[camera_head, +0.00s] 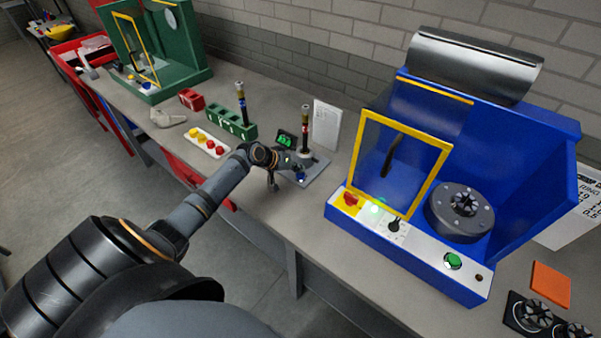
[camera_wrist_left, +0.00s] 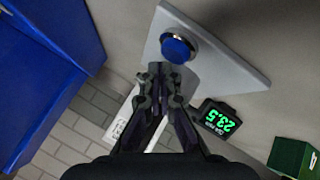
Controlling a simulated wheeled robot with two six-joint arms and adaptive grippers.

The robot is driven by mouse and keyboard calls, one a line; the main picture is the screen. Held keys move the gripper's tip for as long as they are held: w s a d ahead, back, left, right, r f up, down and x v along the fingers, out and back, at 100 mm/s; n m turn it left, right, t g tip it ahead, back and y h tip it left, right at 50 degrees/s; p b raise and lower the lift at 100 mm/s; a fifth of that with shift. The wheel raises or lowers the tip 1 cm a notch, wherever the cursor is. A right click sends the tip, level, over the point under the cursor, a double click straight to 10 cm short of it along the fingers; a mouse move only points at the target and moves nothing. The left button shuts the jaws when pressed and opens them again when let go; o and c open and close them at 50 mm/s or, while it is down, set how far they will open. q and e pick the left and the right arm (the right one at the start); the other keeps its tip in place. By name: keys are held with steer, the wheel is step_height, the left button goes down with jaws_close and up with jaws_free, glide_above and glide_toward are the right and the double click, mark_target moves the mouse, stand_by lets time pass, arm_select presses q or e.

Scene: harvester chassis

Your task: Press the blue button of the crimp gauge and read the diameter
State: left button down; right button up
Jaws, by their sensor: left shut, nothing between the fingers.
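The crimp gauge is a grey plate (camera_head: 313,171) on the bench, with an upright post (camera_head: 305,132) and a small dark display (camera_head: 286,140). Its blue button (camera_wrist_left: 178,47) shows on the plate in the left wrist view. There the display (camera_wrist_left: 220,119) is lit and reads 23.5 in green digits. My left gripper (camera_wrist_left: 165,76) is shut and empty. Its fingertips show right beside the blue button in the wrist view; I cannot tell whether they touch it. In the head view the left gripper (camera_head: 294,165) is over the gauge plate and partly hides it. My right gripper is not in view.
A blue press (camera_head: 400,235) with a yellow-framed guard stands to the right. A white tray (camera_head: 202,143) with yellow and red pieces and a green block (camera_head: 230,124) holding a hose lie to the left. A white card (camera_head: 325,125) stands behind the gauge.

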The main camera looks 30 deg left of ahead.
mark_target(298, 175)
arm_select(q)
steer(key=shift+r, duration=0.35)
step_height(298, 175, up, 5)
steer(key=p, duration=0.4)
steer(key=shift+p, duration=0.4)
steer(key=shift+f, duration=0.15)
